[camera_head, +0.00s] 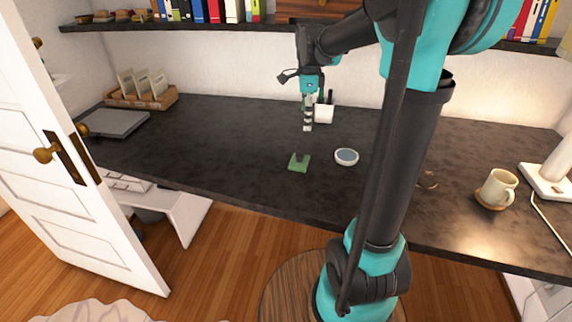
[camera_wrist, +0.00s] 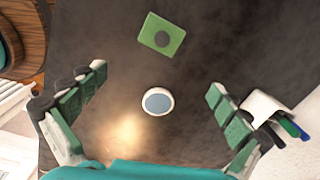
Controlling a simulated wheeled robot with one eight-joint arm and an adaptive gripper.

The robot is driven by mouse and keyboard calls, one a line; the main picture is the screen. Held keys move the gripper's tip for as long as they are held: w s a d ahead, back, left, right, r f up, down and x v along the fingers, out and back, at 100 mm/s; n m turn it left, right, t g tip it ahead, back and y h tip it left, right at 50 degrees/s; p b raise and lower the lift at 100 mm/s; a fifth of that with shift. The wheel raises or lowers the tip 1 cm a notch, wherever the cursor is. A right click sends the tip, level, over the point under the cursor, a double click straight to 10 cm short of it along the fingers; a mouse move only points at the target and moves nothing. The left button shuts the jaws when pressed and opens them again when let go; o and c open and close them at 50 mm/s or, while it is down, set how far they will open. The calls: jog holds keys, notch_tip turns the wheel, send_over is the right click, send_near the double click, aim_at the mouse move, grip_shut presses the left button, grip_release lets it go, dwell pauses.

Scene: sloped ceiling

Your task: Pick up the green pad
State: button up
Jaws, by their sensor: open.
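The green pad (camera_head: 299,162) lies flat on the dark desk, near its front edge, with a dark round spot at its middle. In the wrist view the green pad (camera_wrist: 162,35) is at the top, beyond the fingertips. My gripper (camera_head: 308,115) hangs above the desk, behind the pad in the head view.
A small round white dish (camera_head: 346,157) with a blue-grey face sits right of the pad. A white pen cup (camera_head: 325,113) stands by my gripper. A mug (camera_head: 498,187) is at the right, a grey laptop-like slab (camera_head: 113,122) at the left.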

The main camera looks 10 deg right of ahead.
aim_at(300, 153)
jog(key=shift+m, duration=0.5)
jog(key=f, duration=0.3)
jog(key=a+f, duration=0.1)
jog(key=f, duration=0.3)
jog(key=w+f, duration=0.1)
jog(key=f, duration=0.2)
jog(key=shift+a+f, duration=0.2)
jog(key=shift+s+f, duration=0.2)
jog(key=shift+f, duration=2.85)
jog(key=shift+c, duration=0.5)
jog(key=c, duration=1)
jog(key=shift+r, duration=0.1)
notch_tip(300, 153, up, 20)
jog(key=shift+f, duration=0.1)
